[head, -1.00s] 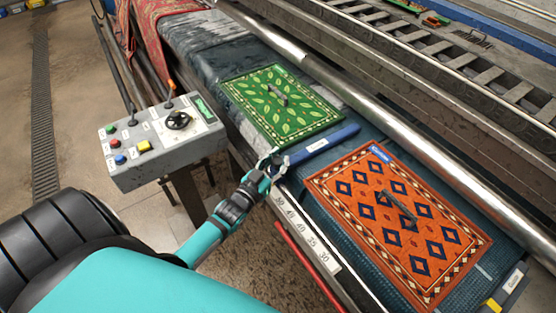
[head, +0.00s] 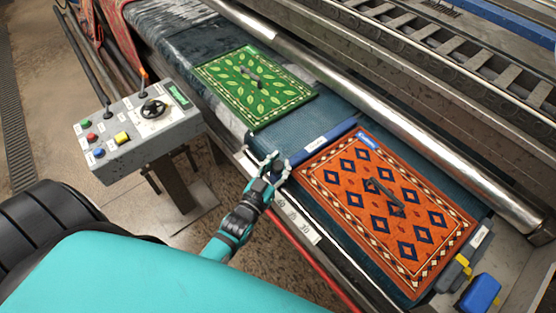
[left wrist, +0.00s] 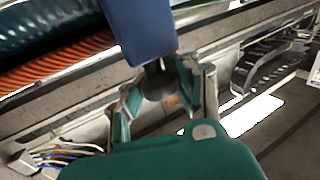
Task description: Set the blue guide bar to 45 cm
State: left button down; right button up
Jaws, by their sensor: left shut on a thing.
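The blue guide bar (head: 330,141) lies across the dark blue belt (head: 215,50), against the upper edge of the orange rug (head: 350,195), with a gap to the green rug (head: 285,108). My left gripper (head: 268,167) is at the bar's near end. In the left wrist view its fingers (left wrist: 165,92) are shut around a dark knob (left wrist: 156,82) beneath the blue bar end (left wrist: 140,30). The white scale strip (head: 300,222) runs along the near rail; my gripper and hand hide part of it, and the exact reading at the bar is unclear. My right gripper is not in view.
A grey control box (head: 140,135) with buttons and a dial stands left of the belt. A shiny metal roller (head: 390,125) runs along the far side. A red rail (head: 310,252) runs below the scale. A blue box (head: 481,292) is at lower right.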

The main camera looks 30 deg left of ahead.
pick_arm(q)
jog(key=c, duration=1.5)
grip_release()
jog(key=shift+s+a+f, duration=0.15)
jog(key=shift+s+f, duration=0.05)
jog(key=shift+f, duration=0.1)
jog(key=o, duration=0.5)
jog(key=shift+s+a+r, duration=0.15)
jog(key=shift+s+r, duration=0.05)
jog(key=shift+r, duration=0.05)
jog(key=shift+w, duration=0.1)
jog(key=s, duration=1.2)
